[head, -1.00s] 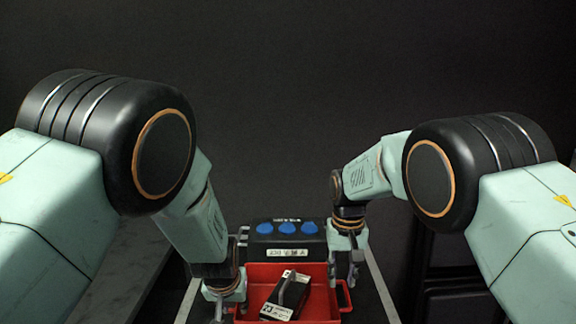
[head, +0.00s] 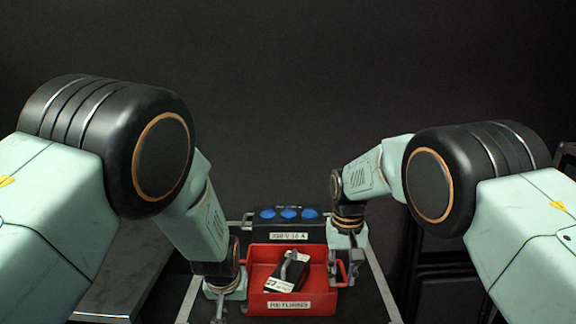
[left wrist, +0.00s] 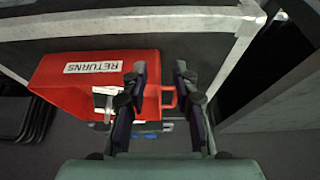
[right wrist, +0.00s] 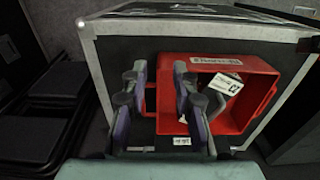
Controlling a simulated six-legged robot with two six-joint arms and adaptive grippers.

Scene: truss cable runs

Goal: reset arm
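My left gripper (head: 219,304) is beside the left end of a red bin (head: 325,259) in the head view. In the left wrist view its two fingers (left wrist: 158,75) stand apart, with the bin's red side handle (left wrist: 168,97) near them. I cannot tell whether they touch it. My right gripper (head: 346,272) is at the bin's right end. In the right wrist view its fingers (right wrist: 159,78) are also apart, beside the bin (right wrist: 240,120). Neither gripper visibly holds anything.
The bin bears a RETURNS label (head: 289,305) and holds a black device (head: 290,272) with a grey handle. A black box with several blue tops (head: 289,214) stands behind it. The dark case top has pale metal edges (head: 385,290). A grey surface (head: 125,280) lies left.

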